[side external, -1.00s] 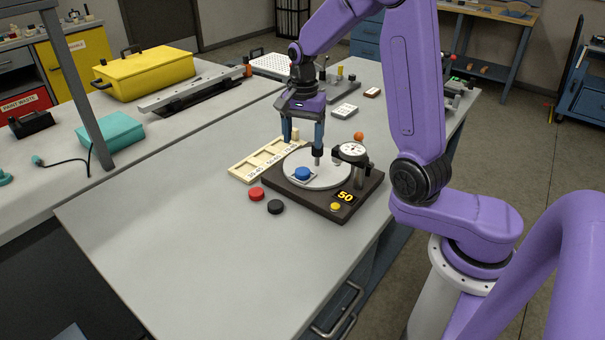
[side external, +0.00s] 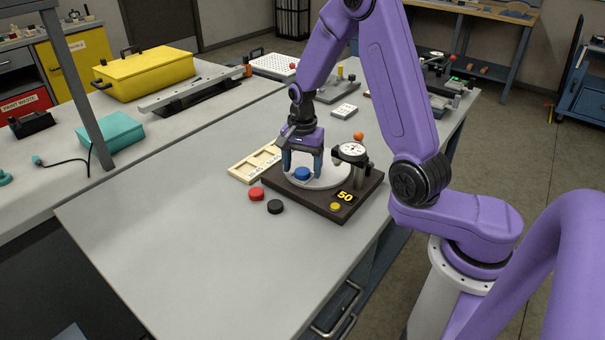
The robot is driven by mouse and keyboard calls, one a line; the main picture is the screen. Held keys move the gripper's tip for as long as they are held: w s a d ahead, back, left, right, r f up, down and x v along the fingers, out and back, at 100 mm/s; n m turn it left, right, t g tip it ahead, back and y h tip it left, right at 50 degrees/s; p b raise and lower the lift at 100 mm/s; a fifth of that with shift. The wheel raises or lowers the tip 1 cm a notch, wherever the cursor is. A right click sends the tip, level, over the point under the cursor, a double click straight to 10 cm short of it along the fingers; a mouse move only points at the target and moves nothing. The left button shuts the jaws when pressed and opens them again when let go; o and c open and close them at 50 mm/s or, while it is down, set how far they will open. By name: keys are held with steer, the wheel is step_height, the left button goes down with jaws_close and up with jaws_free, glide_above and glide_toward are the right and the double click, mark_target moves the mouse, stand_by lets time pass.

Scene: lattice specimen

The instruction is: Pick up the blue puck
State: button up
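The blue puck (side external: 302,174) lies on a small light patch on the round pale plate (side external: 328,183) of the dark instrument base (side external: 315,205). My gripper (side external: 302,174) points down over the plate with its fingers apart, one to the left and one to the right of the puck in the picture. The fingertips are low, near the puck's height. I see a gap between each finger and the puck, so it looks open and empty. Whether the fingers are level with the puck in depth is hard to tell.
A dial gauge (side external: 350,151) stands close to the right of my gripper. A red puck (side external: 256,194) and a black puck (side external: 275,207) lie in front of the base. A cream sorting tray (side external: 246,170) is at the left. The grey table's front left is clear.

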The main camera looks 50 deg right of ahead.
steer(key=shift+s+f, duration=0.15)
steer(key=shift+f, duration=0.1)
steer(key=shift+c, duration=0.4)
steer(key=c, duration=1.1)
steer(key=shift+a, duration=0.1)
